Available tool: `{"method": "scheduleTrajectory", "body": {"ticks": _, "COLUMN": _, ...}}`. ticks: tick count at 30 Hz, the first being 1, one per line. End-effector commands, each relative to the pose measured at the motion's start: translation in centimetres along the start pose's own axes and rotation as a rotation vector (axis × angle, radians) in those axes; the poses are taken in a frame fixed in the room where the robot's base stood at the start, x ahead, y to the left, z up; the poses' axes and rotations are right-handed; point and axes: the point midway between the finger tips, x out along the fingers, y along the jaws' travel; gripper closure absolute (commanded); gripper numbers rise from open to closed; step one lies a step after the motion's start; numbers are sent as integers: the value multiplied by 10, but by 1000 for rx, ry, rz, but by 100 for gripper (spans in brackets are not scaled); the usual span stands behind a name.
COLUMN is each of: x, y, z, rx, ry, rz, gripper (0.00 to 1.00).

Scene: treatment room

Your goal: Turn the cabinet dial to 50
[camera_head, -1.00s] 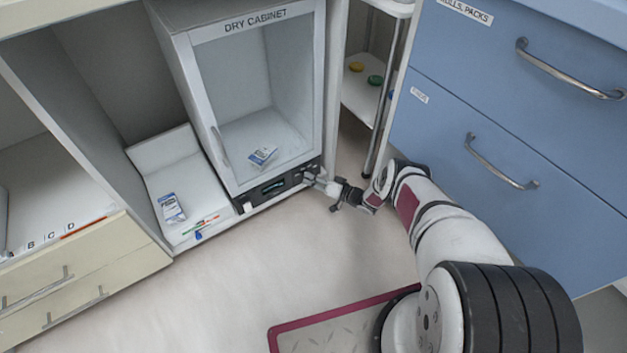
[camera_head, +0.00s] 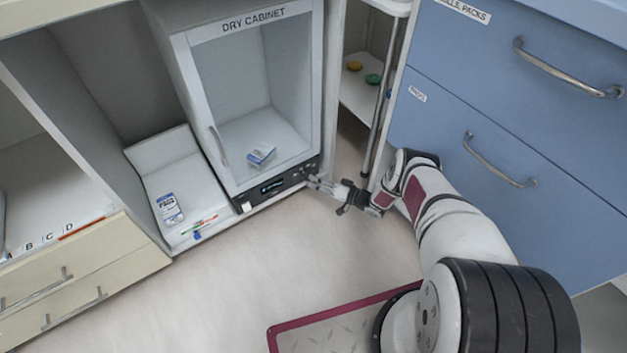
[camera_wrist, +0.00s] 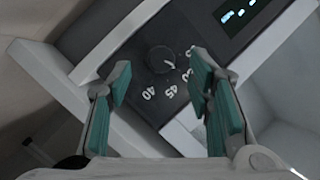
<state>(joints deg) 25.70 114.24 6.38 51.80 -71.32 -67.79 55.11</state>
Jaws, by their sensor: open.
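The dry cabinet (camera_head: 262,97) has a dark control panel (camera_head: 275,186) along its lower front edge. In the wrist view the round black dial (camera_wrist: 160,59) sits on the panel, with white numbers 40, 45 and others printed around it. A light pointer mark on the dial faces its lower right, near the numbers past 45; the exact reading is unclear. My gripper (camera_head: 313,180) is at the right end of the panel. In the wrist view my gripper (camera_wrist: 160,75) is open, its teal pads on either side of the dial and apart from it.
A lit display (camera_wrist: 238,14) is on the panel beside the dial. Blue drawers with metal handles (camera_head: 500,162) stand to the right of my arm. A shelf post (camera_head: 380,110) stands close behind my wrist.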

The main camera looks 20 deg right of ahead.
Motion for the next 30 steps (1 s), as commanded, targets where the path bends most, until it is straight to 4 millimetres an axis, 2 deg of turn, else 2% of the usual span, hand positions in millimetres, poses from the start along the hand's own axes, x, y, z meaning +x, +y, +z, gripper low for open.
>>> {"method": "scheduleTrajectory", "body": {"ticks": 3, "x": -19, "y": 0, "z": -1, "rx": 2, "ry": 0, "rz": 2, "gripper": 53}}
{"method": "scheduleTrajectory", "body": {"ticks": 9, "x": -38, "y": 0, "z": 0, "rx": 0, "ry": -1, "rz": 1, "gripper": 53}}
{"method": "scheduleTrajectory", "body": {"ticks": 30, "x": -41, "y": 0, "z": 1, "rx": 0, "ry": -1, "rz": 0, "gripper": 53}}
